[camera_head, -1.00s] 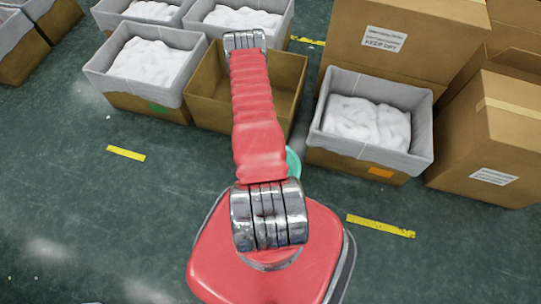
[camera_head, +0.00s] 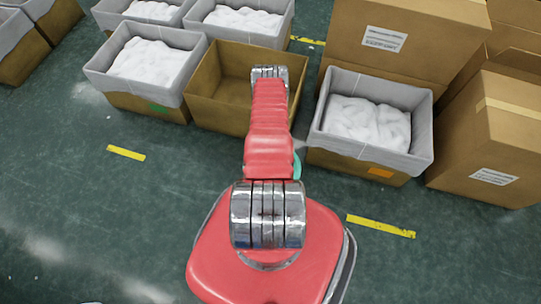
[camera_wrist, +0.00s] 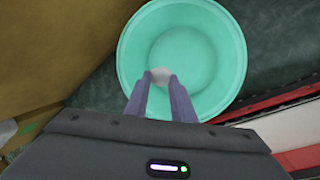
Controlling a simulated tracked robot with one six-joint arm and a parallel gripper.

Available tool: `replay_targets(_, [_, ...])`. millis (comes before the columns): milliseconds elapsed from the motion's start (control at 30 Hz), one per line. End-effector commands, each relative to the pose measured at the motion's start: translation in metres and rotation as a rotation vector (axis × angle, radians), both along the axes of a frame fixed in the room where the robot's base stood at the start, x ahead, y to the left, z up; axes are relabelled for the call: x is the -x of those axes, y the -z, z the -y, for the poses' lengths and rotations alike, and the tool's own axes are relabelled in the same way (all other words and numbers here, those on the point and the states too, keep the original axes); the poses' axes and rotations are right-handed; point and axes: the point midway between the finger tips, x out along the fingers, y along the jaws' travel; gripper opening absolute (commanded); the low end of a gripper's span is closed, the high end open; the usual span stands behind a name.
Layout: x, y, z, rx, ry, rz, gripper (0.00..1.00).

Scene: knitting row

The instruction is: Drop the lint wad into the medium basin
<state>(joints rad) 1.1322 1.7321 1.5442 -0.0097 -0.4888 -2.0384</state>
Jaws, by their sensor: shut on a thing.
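My gripper (camera_wrist: 160,92) is shut on the lint wad (camera_wrist: 160,75), a small whitish tuft between its fingertips in the wrist view. The wad shows over the inside of a round teal basin (camera_wrist: 181,17); its height above the basin floor is hard to tell. In the head view only a sliver of the teal basin (camera_head: 297,166) shows beside my arm. My gripper and the wad are hidden behind the arm there. No other basin is in view to compare sizes.
An open, empty-looking cardboard box (camera_head: 218,106) stands just behind the basin. A lined box of white material (camera_head: 365,152) stands to the right, with another lined box (camera_head: 147,103) to the left. Closed cartons (camera_head: 495,140) stand at the far right.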

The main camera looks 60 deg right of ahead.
Motion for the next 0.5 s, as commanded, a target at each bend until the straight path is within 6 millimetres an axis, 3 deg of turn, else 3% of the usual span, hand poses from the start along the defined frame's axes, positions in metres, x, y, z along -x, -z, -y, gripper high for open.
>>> replay_targets(267, [0.000, 0.006, 0.000, -0.001, 0.000, 0.001, 0.02])
replay_targets(500, [0.000, 0.024, -0.001, -0.002, 0.001, 0.000, 0.02])
